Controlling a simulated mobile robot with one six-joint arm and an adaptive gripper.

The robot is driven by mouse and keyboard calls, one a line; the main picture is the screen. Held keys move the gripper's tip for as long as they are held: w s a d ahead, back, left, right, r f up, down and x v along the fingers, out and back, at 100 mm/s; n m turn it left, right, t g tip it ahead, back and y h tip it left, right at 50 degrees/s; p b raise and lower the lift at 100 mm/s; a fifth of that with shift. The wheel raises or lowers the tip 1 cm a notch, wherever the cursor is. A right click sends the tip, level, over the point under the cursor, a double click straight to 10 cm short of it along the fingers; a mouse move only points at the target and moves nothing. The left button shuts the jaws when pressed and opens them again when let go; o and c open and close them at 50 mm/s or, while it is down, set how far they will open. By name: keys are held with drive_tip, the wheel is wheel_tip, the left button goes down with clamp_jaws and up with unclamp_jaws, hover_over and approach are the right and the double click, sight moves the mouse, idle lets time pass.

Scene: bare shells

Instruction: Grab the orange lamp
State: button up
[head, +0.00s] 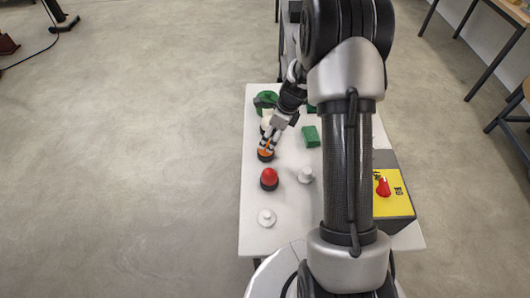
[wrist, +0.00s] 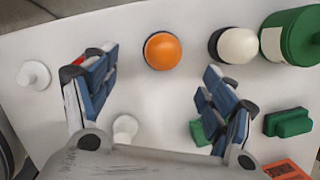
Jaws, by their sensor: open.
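The orange lamp (wrist: 162,50) has a round orange dome on a black base and stands upright on the white table. In the wrist view it is centred between my two fingers, slightly beyond their tips, and nothing touches it. My gripper (wrist: 160,78) is open and empty. In the head view my gripper (head: 269,143) is right over the orange lamp (head: 265,155) and hides part of it.
A red lamp (head: 269,177) stands nearer, and a white lamp (wrist: 238,45) stands beside the orange one.

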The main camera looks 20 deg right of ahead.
sight(266, 148)
drive_tip(key=b+x, duration=0.1)
drive_tip(key=x, duration=0.3)
drive_tip(key=shift+w+f, duration=0.1)
drive_tip(key=shift+f, duration=0.2)
drive_tip(key=b+x, duration=0.2)
drive_tip(key=x, duration=0.3)
drive_tip(key=shift+w+d, duration=0.15)
drive_tip(key=shift+r, duration=0.1)
drive_tip(key=shift+c, duration=0.4)
drive_tip(key=c, duration=1.1)
